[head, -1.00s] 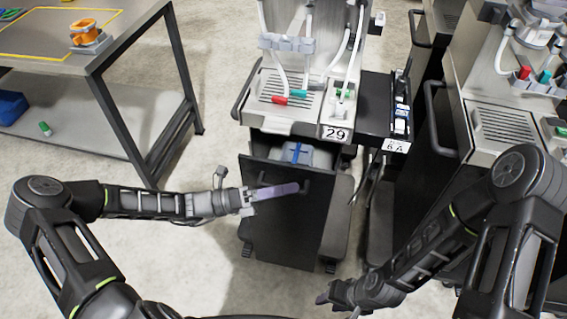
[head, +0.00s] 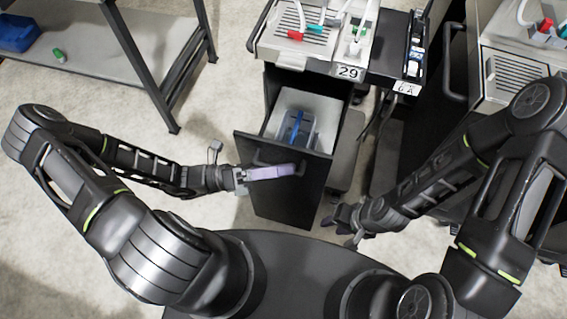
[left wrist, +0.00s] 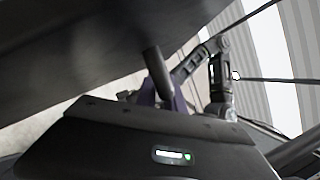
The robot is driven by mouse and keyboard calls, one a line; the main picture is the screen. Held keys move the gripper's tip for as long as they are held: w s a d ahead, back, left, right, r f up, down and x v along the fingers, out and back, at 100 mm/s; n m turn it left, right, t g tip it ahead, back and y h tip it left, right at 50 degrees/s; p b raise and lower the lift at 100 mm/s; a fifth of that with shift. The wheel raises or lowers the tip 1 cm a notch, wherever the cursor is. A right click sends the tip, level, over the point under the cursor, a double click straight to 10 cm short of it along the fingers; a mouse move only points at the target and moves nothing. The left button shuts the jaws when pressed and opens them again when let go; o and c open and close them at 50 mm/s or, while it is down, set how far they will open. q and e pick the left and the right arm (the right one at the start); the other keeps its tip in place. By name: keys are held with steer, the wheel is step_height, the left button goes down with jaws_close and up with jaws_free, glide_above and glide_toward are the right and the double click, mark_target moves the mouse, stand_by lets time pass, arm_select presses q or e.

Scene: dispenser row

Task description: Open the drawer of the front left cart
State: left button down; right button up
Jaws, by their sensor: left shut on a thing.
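The front left cart (head: 328,72), labelled 29, stands ahead of me. Its dark drawer (head: 287,196) is pulled out toward me, and a grey container (head: 302,106) with a blue strip shows inside. My left gripper (head: 290,170) is shut on the drawer's handle (head: 262,160) at the upper front panel. In the left wrist view, the drawer's dark panel (left wrist: 80,60) fills the upper left and the handle (left wrist: 155,68) runs down to the purple fingers. My right gripper (head: 342,222) hangs low, right of the drawer, touching nothing I can see; its fingers are too small to judge.
A second cart (head: 510,90) stands close on the right. A grey table (head: 150,60) with a blue bin (head: 18,32) on its lower shelf is at the upper left. Bare floor (head: 215,120) lies between table and drawer.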

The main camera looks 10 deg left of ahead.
arm_select(q)
steer(key=c, duration=1.7)
jaws_free()
steer(key=shift+a, duration=0.1)
steer(key=b+v, duration=0.1)
steer(key=v, duration=0.6)
steer(key=shift+s+a+f+b, duration=0.1)
steer(key=shift+s+a+b, duration=0.05)
steer(key=shift+a+b, duration=0.2)
steer(key=shift+a, duration=0.1)
